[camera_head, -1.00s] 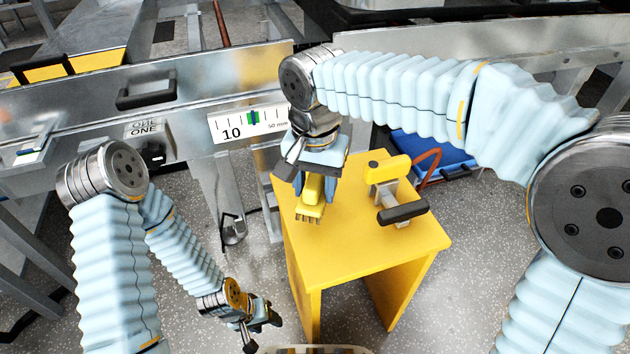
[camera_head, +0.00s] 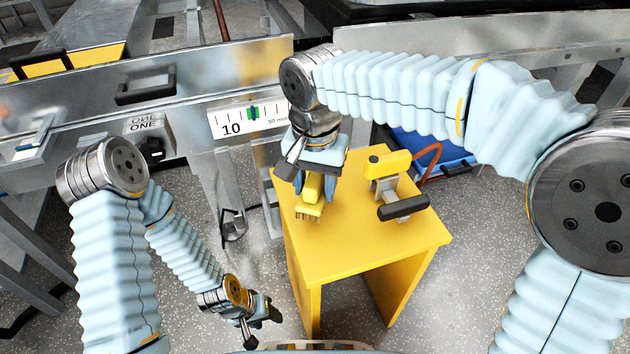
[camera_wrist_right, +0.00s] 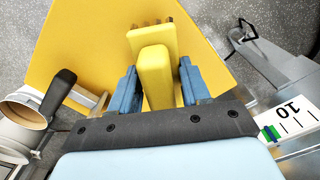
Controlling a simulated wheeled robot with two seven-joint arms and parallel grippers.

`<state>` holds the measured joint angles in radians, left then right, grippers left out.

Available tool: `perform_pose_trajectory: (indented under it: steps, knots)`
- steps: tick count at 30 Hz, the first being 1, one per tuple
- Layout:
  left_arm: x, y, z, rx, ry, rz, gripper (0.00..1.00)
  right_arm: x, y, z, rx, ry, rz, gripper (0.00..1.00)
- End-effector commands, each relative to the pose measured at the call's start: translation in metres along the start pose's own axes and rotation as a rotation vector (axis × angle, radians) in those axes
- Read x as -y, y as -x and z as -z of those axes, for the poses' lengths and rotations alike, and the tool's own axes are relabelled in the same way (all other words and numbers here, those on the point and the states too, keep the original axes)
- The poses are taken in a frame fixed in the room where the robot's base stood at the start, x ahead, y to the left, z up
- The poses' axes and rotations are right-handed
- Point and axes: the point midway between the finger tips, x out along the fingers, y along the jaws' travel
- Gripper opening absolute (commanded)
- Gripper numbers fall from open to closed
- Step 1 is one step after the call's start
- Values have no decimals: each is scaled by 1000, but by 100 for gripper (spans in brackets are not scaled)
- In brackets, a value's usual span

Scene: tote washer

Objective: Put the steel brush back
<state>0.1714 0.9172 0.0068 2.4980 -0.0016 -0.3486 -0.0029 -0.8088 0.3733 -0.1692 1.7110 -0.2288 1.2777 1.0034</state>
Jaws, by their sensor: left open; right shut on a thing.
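The steel brush (camera_head: 310,208) has a yellow block body with a row of short dark bristles or tines along one end. My right gripper (camera_head: 316,186) is shut on it over the back left part of the yellow stand (camera_head: 350,240). In the right wrist view the brush (camera_wrist_right: 154,70) sits between the blue fingers of my right gripper (camera_wrist_right: 157,88), its bristle end pointing away. I cannot tell whether the brush touches the stand top. My left gripper (camera_head: 262,314) is open and empty, low over the floor left of the stand.
A yellow and grey tool with a black handle (camera_head: 403,208) stands on the stand's right side. A blue bin (camera_head: 440,150) is behind the stand. A metal rail with a scale label (camera_head: 248,120) runs along the back. The stand's front top is clear.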

Motion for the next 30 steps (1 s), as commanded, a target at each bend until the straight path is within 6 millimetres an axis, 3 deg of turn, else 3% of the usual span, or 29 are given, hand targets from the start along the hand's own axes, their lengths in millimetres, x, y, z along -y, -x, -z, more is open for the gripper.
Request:
perform_pose_trajectory:
  steps: [30]
  knots:
    - [2, -6, 0, 0, 0, 0, 51, 0, -14, 0, 0, 0, 0, 0]
